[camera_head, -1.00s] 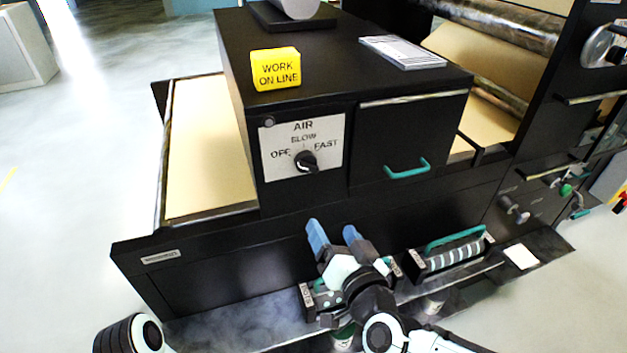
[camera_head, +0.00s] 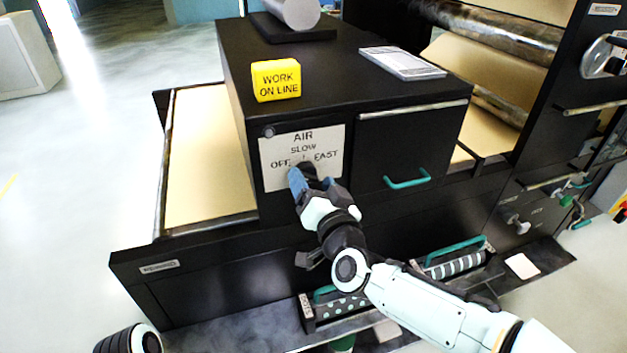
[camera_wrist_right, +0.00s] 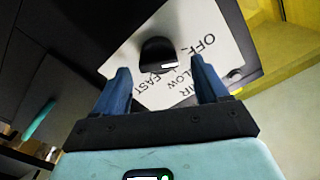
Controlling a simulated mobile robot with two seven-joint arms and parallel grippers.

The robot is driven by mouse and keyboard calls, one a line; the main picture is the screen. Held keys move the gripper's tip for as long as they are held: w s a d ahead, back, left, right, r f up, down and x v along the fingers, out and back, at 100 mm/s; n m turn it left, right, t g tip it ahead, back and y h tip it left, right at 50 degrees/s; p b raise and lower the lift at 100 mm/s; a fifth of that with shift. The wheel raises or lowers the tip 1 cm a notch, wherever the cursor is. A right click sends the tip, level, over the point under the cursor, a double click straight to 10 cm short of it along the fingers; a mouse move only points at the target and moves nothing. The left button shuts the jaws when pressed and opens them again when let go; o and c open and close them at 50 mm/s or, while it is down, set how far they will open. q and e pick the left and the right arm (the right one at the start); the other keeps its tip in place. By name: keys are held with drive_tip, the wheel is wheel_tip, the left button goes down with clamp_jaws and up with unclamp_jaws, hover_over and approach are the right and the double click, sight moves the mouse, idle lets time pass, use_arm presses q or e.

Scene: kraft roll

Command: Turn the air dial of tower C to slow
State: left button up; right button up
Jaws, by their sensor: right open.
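The air dial (camera_wrist_right: 158,52) is a black knob with a small white mark on a pale plate (camera_head: 334,140) lettered AIR, OFF, SLOW and FAST. My right gripper (camera_head: 309,181) is in front of the plate and hides most of the dial in the head view. In the right wrist view its two blue fingers (camera_wrist_right: 162,85) are open and empty. The dial shows between and beyond them, and no finger visibly touches it. The white mark lies toward the lettered side, but I cannot tell which word it points to. My left gripper is out of view.
A yellow WORK ON LINE block (camera_head: 276,80) and a grey pad (camera_head: 402,62) lie on the black cabinet top (camera_head: 340,88). A drawer with a teal handle (camera_head: 408,180) is right of the plate. Rollers with teal handles (camera_head: 455,245) sit below.

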drive_tip(key=shift+w+a, duration=0.1)
drive_tip(key=shift+w, duration=0.2)
drive_tip(key=c, duration=1.1)
drive_tip(key=shift+o, duration=0.2)
